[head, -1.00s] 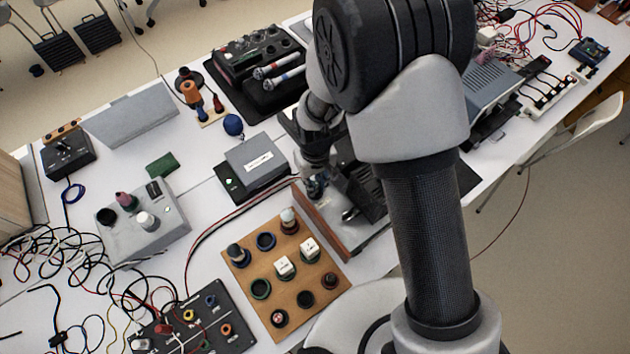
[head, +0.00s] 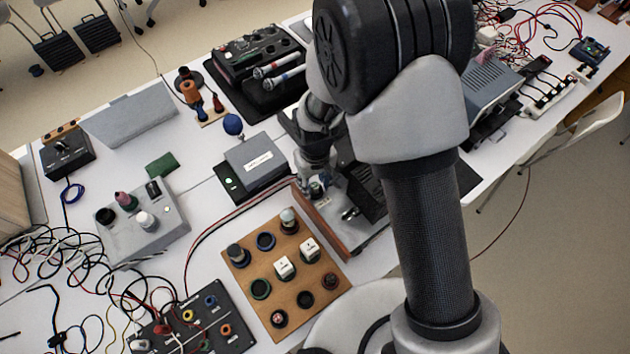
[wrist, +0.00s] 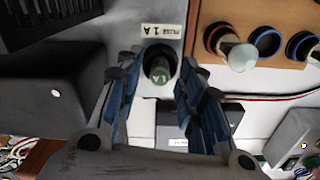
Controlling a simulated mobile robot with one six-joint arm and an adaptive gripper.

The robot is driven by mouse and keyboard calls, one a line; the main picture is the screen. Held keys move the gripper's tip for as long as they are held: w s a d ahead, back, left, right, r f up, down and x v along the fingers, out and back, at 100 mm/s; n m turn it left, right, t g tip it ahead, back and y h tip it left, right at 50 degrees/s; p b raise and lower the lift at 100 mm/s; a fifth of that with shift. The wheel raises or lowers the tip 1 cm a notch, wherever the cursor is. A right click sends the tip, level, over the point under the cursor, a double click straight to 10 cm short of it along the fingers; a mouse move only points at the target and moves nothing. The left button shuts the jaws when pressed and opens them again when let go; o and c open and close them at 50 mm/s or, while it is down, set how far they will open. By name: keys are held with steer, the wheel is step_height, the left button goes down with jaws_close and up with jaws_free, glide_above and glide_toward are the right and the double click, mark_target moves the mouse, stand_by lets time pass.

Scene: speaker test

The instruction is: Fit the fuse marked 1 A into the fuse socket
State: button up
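The fuse with a green top marked 1A (wrist: 160,76) stands in the round dark fuse socket in the wrist view, beside a "FUSE 1 A" label (wrist: 162,31) on a grey panel. Its lower part is hidden, so I cannot tell how deep it sits. In the head view the fuse (head: 317,188) shows small on the wood-sided device (head: 335,228). My gripper (wrist: 156,72) is open, with its blue-padded fingers on either side of the fuse and a visible gap to each. In the head view my gripper (head: 317,172) is just above the fuse, partly hidden.
A wooden board (head: 240,277) with several holders, caps and white blocks lies left of the device. A grey box with a label (head: 255,160) stands behind it. A grey control box (head: 150,240) and loose cables are further left.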

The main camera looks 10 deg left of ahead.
mark_target(315, 185)
step_height(315, 185, up, 12)
steer(key=p, duration=0.3)
steer(key=shift+r, duration=0.25)
steer(key=d+r+m+t, duration=0.1)
steer(key=d+r+m, duration=0.1)
steer(key=d+r, duration=0.65)
steer(key=s+d+r+m+t, duration=0.3)
steer(key=s+d+r+m, duration=0.2)
steer(key=s+d+r, duration=0.9)
steer(key=shift+s+d+r+m, duration=0.2)
steer(key=shift+s+d+m, duration=0.15)
steer(key=shift+d, duration=0.3)
steer(key=shift+f, duration=0.1)
